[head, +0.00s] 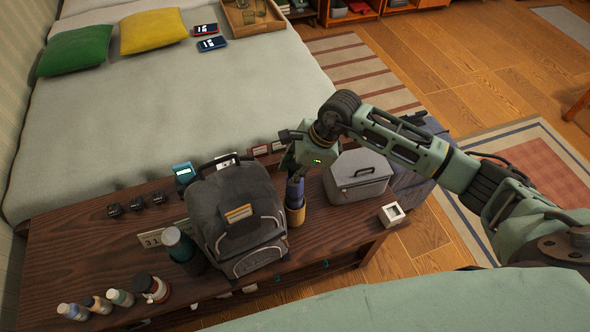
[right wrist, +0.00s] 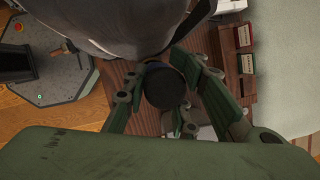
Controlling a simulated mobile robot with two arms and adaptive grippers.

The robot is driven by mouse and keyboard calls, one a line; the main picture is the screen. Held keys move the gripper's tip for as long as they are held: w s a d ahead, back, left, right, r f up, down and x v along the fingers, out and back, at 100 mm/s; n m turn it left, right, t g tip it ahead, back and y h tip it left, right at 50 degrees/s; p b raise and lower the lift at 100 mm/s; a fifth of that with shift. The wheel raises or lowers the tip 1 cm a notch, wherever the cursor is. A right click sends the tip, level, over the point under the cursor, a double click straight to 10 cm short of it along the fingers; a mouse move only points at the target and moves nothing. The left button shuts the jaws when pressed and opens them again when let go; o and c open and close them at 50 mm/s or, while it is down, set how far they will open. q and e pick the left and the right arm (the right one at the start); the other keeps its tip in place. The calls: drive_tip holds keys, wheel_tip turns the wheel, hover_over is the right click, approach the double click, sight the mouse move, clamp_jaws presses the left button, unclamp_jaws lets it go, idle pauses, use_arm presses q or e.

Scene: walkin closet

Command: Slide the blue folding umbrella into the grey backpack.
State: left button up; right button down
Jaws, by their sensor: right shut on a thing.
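The grey backpack (head: 235,220) stands on the dark wooden bench, and its side fills the top of the right wrist view (right wrist: 110,25). The blue folding umbrella (head: 295,192) is upright just right of the backpack, with a tan part at its lower end. I cannot tell whether that part belongs to it or whether its foot touches the bench. My right gripper (head: 297,172) is shut on the umbrella's upper end from above. In the right wrist view the umbrella's dark round end (right wrist: 165,87) sits between the fingers. My left gripper is not in view.
A grey lidded box (head: 358,178) and a white cube-shaped item (head: 391,214) stand right of the umbrella. A dark green bottle (head: 180,248) stands close left of the backpack. Several small bottles (head: 120,297) line the bench's front left. The bed (head: 170,110) lies behind.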

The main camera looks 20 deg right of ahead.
wheel_tip(320, 180, down, 6)
drive_tip(key=b, duration=0.4)
drive_tip(key=shift+r+b, duration=0.25)
drive_tip(key=shift+b, duration=0.15)
drive_tip(key=c, duration=1.3)
unclamp_jaws()
drive_tip(key=shift+o, duration=0.4)
drive_tip(key=shift+f, duration=0.1)
drive_tip(key=o, duration=0.3)
